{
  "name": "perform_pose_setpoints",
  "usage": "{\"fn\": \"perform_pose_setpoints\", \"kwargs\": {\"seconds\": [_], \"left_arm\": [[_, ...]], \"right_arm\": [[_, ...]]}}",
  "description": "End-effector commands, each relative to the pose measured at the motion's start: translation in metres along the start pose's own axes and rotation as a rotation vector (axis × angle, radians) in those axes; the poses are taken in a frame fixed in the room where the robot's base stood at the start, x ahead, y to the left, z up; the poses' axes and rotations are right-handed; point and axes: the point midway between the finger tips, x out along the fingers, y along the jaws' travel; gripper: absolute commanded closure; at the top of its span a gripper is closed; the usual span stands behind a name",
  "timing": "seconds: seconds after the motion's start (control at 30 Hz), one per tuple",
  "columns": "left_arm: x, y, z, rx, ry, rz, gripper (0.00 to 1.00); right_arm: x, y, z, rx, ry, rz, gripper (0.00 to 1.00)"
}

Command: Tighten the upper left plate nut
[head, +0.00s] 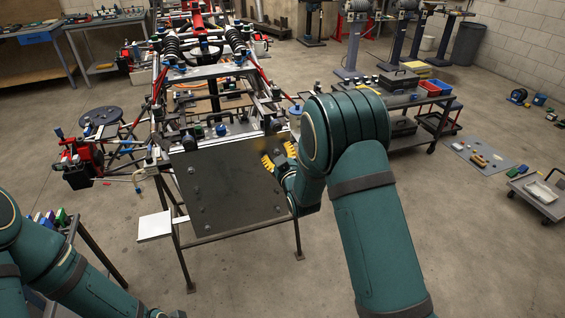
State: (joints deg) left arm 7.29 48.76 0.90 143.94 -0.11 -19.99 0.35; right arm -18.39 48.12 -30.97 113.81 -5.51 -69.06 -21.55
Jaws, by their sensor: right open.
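A dark flat plate (232,192) is mounted at the near end of the tube chassis. Small round nuts show along its left side. The upper left plate nut (191,170) sits near the plate's upper left corner, with nothing over it. My right gripper (279,155) has yellow fingers spread apart and looks empty. It is at the plate's upper right corner, well to the right of the upper left nut. Whether it touches the plate I cannot tell. My right forearm hides part of the area to the right. My left arm shows at the lower left; its gripper is out of frame.
The tube chassis (157,85) extends behind the plate. A white pad (155,226) sticks out left of the plate. A red device (78,160) stands at left, and a tool cart (405,98) at right. Open floor lies around the stand.

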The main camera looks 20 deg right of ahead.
Motion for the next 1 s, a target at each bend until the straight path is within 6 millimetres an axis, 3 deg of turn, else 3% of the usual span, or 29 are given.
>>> {"fn": "perform_pose_setpoints", "kwargs": {"seconds": [0.6, 1.0], "left_arm": [[0.000, 0.000, 0.000, 0.000, 0.000, 0.000, 0.53], [0.000, 0.000, 0.000, 0.000, 0.000, 0.000, 0.53]], "right_arm": [[-0.103, 0.000, 0.000, 0.001, -0.002, -0.001, 0.52], [-0.117, 0.000, 0.000, 0.001, 0.000, 0.000, 0.52]]}}
